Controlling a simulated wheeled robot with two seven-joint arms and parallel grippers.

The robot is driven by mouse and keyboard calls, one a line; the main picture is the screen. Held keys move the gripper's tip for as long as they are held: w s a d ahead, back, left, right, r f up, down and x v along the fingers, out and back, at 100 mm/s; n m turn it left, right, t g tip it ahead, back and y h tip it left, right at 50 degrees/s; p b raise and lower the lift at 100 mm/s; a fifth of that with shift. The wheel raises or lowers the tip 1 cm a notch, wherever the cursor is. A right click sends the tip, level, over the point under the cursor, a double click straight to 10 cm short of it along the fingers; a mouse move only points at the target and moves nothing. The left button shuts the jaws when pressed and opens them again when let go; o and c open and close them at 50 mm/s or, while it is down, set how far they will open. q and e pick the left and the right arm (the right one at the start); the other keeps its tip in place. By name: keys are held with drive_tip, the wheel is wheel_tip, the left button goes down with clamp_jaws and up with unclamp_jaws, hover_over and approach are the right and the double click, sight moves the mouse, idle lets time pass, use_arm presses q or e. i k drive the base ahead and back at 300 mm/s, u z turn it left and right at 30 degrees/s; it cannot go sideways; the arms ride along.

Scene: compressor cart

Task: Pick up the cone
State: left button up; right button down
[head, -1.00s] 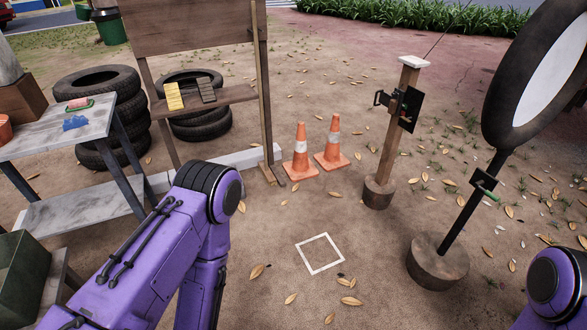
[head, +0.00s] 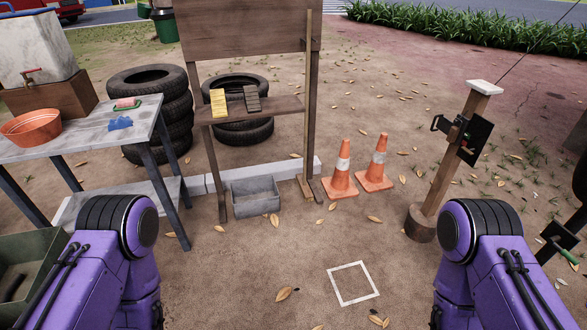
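Two orange cones with white bands stand upright side by side on the dirt, right of the wooden board stand. The nearer, left cone (head: 342,172) is close to the stand's foot. The other cone (head: 377,165) is just to its right and slightly farther back. A white square outline (head: 353,283) is marked on the ground in front of them. My two purple arms come in at the lower left and lower right. Neither gripper shows; both are out of the frame.
A wooden stand (head: 250,36) has a shelf holding brushes, with a grey bin (head: 256,196) below. A grey table (head: 85,134) with a basin (head: 31,127) is at left, near stacked tires (head: 150,83). A wooden post (head: 450,160) stands right of the cones.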

sight(340, 185)
drive_tip(key=u, duration=0.5)
drive_tip(key=i, duration=1.95)
drive_tip(key=z, duration=1.25)
drive_tip(key=i, duration=0.75)
drive_tip(key=z, duration=1)
drive_tip(key=i, duration=0.6)
drive_tip(key=u, duration=0.05)
